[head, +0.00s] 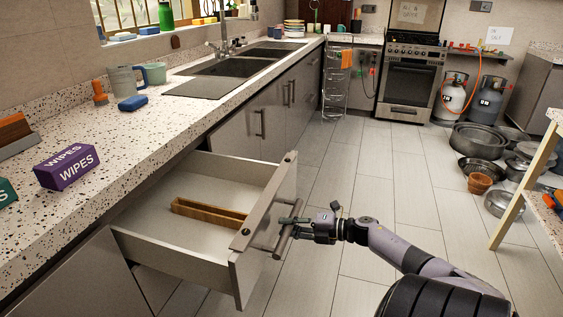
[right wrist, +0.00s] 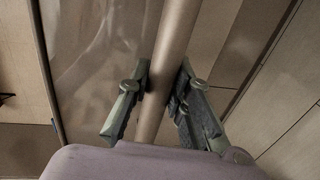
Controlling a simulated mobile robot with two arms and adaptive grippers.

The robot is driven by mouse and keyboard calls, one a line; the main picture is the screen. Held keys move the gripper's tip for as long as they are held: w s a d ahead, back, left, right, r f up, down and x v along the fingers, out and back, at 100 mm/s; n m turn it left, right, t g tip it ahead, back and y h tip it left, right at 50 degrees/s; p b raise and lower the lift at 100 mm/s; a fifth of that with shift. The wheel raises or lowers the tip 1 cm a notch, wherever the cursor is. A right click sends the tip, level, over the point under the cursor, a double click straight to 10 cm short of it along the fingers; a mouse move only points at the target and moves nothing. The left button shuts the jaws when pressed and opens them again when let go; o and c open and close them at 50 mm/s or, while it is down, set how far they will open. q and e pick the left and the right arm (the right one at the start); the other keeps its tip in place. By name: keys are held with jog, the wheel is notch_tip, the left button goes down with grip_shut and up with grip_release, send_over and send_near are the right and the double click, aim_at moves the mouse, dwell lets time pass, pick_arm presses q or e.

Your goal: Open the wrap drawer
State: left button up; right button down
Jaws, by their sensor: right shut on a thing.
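The drawer (head: 215,166) stands pulled out from under the speckled counter in the head view, with its inside in sight. A wooden divider (head: 210,211) lies in it and the rest of its floor looks bare. The bar handle (head: 282,232) is on the drawer's front panel. My right gripper (head: 290,228) is at the handle, shut on it. In the right wrist view the handle bar (right wrist: 168,70) passes between the two fingers (right wrist: 158,100). My left gripper is not in view.
A purple wipes box (head: 66,166) and a blue sponge (head: 133,103) are on the counter (head: 120,150). Closed cabinets (head: 262,120) run along beyond the drawer. Pots (head: 478,142) and a light wooden table (head: 524,190) stand at the right. The tiled floor (head: 380,180) between is clear.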

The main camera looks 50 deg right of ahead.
jog(key=shift+s, duration=0.15)
jog(key=c, duration=1.4)
grip_release()
jog(key=shift+c, duration=0.2)
jog(key=shift+d, duration=0.1)
jog(key=v, duration=1.2)
